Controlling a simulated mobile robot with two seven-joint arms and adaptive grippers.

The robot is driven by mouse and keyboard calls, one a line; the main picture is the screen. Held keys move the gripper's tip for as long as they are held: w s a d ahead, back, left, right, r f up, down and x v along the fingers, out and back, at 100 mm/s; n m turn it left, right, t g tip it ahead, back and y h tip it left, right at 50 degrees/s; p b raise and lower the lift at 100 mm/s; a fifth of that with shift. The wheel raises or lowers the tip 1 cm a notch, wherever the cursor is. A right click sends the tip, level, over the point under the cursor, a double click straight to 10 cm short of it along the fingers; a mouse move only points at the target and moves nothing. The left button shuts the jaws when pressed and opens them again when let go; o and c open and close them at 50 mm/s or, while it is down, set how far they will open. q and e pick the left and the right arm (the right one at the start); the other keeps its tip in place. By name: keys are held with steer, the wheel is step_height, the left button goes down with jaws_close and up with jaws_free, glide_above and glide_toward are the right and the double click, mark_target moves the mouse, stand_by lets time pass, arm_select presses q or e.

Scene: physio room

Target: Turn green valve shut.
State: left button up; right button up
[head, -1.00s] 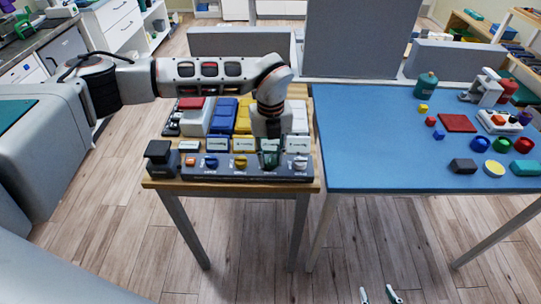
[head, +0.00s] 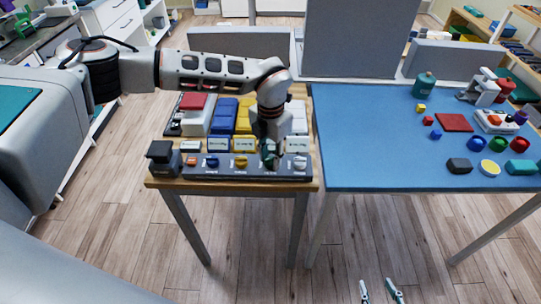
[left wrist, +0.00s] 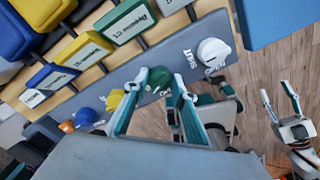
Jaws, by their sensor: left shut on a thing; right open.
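The green valve (left wrist: 160,78) is a rounded knob on the grey valve panel (head: 225,177), between the yellow and white valves. My left gripper (head: 269,161) reaches down onto it from above. In the left wrist view its two teal-edged fingers (left wrist: 163,92) are shut on the valve, one on each side. The fingers mostly hide the valve in the head view, and I cannot read its angle. My right gripper (head: 380,290) is open and empty, low in front of the blue table.
The blue valve (head: 212,162), yellow valve (head: 240,162) and white valve (head: 300,163) stand close by in the same row. Labelled blocks and coloured bins lie behind. A black box (head: 160,153) stands at the panel's left end. The blue table (head: 370,150) at the right holds several objects.

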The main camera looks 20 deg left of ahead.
mark_target(271, 158)
arm_select(q)
steer(key=m, duration=0.5)
steer(key=shift+m, duration=0.3)
stand_by(0.4)
steer(key=o, duration=1.1)
step_height(271, 158, up, 12)
steer(key=shift+r, duration=0.1)
